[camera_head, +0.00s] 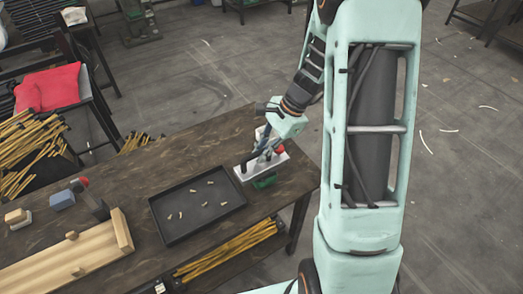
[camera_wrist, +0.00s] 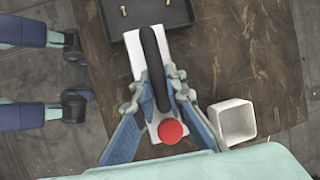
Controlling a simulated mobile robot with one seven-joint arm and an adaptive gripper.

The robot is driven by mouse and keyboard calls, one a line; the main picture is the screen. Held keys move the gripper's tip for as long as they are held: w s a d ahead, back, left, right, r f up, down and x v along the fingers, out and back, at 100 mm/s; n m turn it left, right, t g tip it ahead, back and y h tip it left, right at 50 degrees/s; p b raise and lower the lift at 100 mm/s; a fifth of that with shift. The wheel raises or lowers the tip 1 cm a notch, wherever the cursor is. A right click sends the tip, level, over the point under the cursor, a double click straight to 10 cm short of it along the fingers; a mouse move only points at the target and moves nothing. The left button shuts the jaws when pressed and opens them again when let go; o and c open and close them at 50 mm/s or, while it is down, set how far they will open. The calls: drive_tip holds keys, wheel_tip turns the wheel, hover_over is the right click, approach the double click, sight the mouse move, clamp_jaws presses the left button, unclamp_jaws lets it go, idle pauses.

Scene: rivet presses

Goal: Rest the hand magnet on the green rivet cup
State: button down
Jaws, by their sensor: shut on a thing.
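The hand magnet is a pale flat block (camera_head: 274,167) with a black handle (camera_wrist: 151,62) and a red knob (camera_wrist: 171,131). My gripper (camera_head: 262,153) is shut on the black handle; in the wrist view its fingers (camera_wrist: 160,90) lie on both sides of it. The green rivet cup (camera_head: 264,182) shows just below the magnet's near edge in the head view, mostly hidden by it. I cannot tell whether the magnet touches the cup. The cup is hidden in the wrist view.
A white square cup (camera_wrist: 236,122) stands beside the magnet. A black tray (camera_head: 168,230) with several small brass rivets lies left of it. The table's right edge is close.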

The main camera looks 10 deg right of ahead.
drive_tip(key=shift+f, duration=0.15)
drive_tip(key=c, duration=1.9)
unclamp_jaws()
drive_tip(key=shift+o, duration=0.3)
drive_tip(key=o, duration=1.8)
drive_tip(key=shift+o, duration=0.2)
drive_tip(key=p+v, duration=0.6)
drive_tip(key=v, duration=0.3)
